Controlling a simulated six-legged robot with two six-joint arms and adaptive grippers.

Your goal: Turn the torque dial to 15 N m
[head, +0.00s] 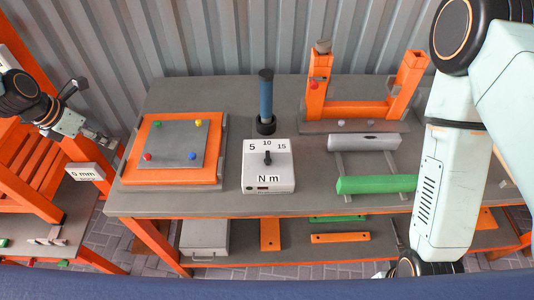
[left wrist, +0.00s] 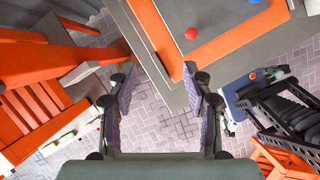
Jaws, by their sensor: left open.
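The torque dial is a white box (head: 268,176) marked 5, 10, 15 and "N m", standing on the grey bench top (head: 330,220). Its small black knob (head: 267,157) sits below the 10 and seems to point up at it. My left gripper (head: 98,138) is at the left of the head view, beyond the bench's left end and well apart from the dial. In the left wrist view its two fingers (left wrist: 163,108) are spread with nothing between them, above the paved floor. The dial does not show in that view. My right gripper is out of view.
An orange-framed board (head: 174,150) with coloured knobs lies left of the dial. A blue-handled tool (head: 266,100) stands upright behind it. A green bar (head: 376,184) and grey bar (head: 365,141) lie right. A "0 mm" box (head: 83,172) is near my left gripper.

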